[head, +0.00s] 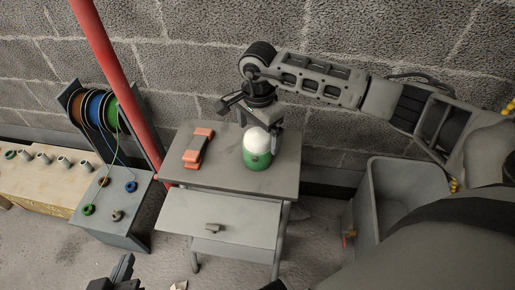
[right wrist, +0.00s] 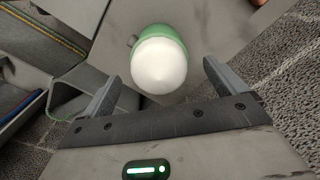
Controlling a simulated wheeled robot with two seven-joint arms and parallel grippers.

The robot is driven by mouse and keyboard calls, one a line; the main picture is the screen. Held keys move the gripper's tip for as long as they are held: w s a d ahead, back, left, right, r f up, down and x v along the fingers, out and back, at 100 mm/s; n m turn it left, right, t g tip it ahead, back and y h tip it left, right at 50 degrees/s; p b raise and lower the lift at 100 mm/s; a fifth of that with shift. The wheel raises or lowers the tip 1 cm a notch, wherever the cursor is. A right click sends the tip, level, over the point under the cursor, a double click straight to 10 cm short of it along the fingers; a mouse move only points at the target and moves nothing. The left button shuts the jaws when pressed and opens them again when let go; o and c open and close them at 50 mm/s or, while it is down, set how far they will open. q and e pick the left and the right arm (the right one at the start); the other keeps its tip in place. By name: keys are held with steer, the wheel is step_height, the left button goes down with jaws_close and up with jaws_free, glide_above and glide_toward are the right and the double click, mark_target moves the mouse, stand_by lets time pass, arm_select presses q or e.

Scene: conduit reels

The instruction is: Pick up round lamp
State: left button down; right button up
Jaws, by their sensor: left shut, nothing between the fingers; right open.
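The round lamp (head: 257,150) stands upright on the grey table at the back, with a white dome and a green base. It also shows in the right wrist view (right wrist: 160,62), ahead of and between the spread fingers. My right gripper (head: 262,122) is open and above and just behind the lamp in the head view; its two fingers also show in the right wrist view (right wrist: 158,85). I cannot tell whether a finger touches the lamp. My left gripper (head: 112,274) is shut and empty at the bottom left of the head view, low and away from the table.
An orange and grey object (head: 198,147) lies left of the lamp on the grey table (head: 285,165), whose drawer (head: 225,222) is pulled out. A red pole (head: 112,60) slants past its left side. A grey bin (head: 400,190) stands to the right. Cable reels (head: 95,108) stand at the left.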

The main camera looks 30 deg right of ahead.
steer(key=f, duration=0.5)
steer(key=shift+s+a+f, duration=0.1)
steer(key=shift+a+f, duration=0.2)
steer(key=shift+a, duration=0.1)
steer(key=c, duration=1.1)
steer(key=shift+r, duration=0.1)
steer(key=shift+c, duration=0.8)
